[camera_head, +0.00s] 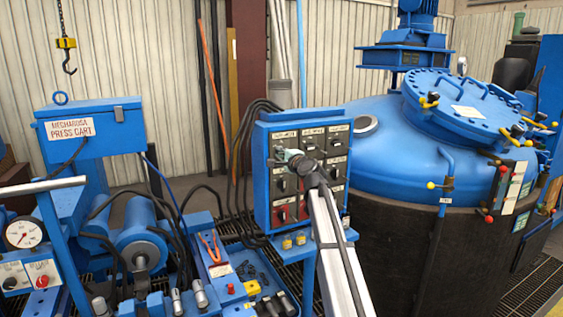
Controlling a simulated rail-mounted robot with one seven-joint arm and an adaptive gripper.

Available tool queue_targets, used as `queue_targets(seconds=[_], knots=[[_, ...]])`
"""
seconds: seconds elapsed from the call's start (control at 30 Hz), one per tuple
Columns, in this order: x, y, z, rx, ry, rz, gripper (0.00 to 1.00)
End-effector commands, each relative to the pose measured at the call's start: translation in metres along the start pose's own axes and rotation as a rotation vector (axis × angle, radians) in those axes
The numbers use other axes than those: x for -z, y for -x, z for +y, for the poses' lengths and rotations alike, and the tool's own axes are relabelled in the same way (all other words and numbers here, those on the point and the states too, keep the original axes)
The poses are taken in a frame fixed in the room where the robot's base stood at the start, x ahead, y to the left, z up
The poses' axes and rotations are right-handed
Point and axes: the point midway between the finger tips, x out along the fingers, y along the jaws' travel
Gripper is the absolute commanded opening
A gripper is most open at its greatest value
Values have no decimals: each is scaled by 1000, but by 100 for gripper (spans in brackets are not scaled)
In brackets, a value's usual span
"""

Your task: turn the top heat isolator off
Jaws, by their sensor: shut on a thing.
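The blue isolator panel (259,190) stands at the middle of the view, with rows of dark switch units, each under a small white label too small to read. I cannot tell by label which unit is the top heat isolator. My gripper (286,156) is at the panel's upper left, shut on an isolator handle there. The gripper and wrist hide that handle and part of the units around it, so its angle cannot be seen. My arm comes up from the lower middle of the view. Red units show along the bottom row.
A large blue-lidded furnace vessel (400,150) stands close on the right. A blue press cart (90,130) with a gauge stands on the left. Black cables (240,135) hang beside the panel's left edge. A yellow hook (66,45) hangs at upper left.

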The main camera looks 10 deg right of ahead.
Motion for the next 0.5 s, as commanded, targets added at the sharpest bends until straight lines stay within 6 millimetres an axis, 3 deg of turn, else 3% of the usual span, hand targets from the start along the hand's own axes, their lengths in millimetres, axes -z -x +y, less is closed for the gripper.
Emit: queue_targets(seconds=[0.5], knots=[[0,-1,1,0,102,0,0]])
